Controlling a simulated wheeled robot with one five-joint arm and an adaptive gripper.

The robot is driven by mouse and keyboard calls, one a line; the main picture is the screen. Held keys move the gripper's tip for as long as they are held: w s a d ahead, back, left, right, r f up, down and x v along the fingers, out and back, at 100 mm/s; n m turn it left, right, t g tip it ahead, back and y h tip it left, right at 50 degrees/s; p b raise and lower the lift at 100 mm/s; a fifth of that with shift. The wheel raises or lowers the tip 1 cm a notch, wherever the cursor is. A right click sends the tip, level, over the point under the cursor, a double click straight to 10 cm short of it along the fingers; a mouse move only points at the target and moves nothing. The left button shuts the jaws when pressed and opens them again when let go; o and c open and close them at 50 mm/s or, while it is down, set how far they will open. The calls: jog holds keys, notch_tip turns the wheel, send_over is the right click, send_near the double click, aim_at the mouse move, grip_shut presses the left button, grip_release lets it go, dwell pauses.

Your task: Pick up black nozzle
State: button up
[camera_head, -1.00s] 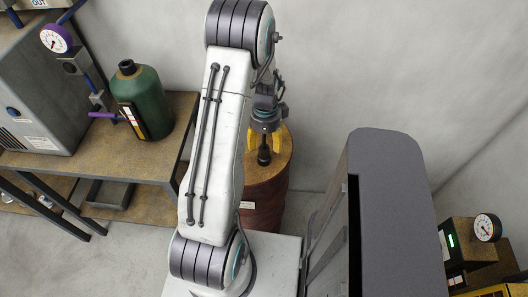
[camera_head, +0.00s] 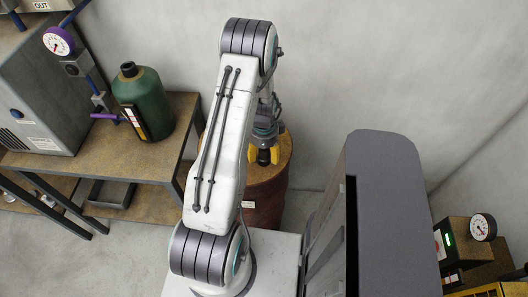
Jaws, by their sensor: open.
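The black nozzle (camera_head: 263,157) stands on top of a rusty red-brown drum (camera_head: 283,168), behind my arm in the picture. My gripper (camera_head: 263,154) has yellow fingers spread apart, one on each side of the nozzle, and is open. It points down over the drum. The upper part of the nozzle is hidden by the gripper's body. I cannot tell whether the fingers touch it.
A wooden-topped bench (camera_head: 80,155) at the left carries a green canister (camera_head: 143,102) and a grey machine (camera_head: 40,95). A dial gauge (camera_head: 483,227) stands at the lower right. Grey walls close in behind the drum.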

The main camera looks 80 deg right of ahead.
jog(key=shift+o, duration=0.2)
grip_shut()
dwell(0.4)
